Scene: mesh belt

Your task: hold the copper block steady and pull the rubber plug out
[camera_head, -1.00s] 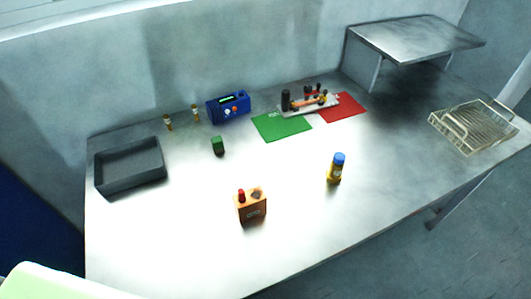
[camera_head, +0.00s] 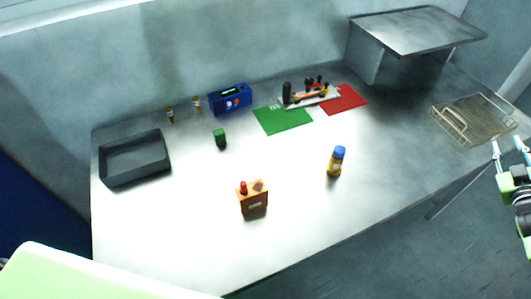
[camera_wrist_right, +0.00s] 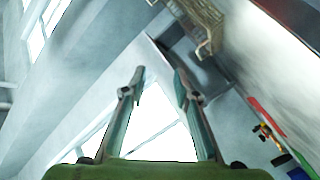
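The copper block (camera_head: 253,201) stands on the metal table near its front middle in the head view. The red rubber plug (camera_head: 243,187) sits at its top left, and a dark spot shows on its top right. My right gripper (camera_head: 509,145) is at the right edge of the head view, beyond the table's edge and far from the block. Its two fingers are apart with nothing between them; they also show spread in the right wrist view (camera_wrist_right: 158,80). My left gripper is out of view.
A yellow bottle with a blue cap (camera_head: 336,161) stands right of the block. Green (camera_head: 283,122) and red mats lie behind. Table left of the block is clear.

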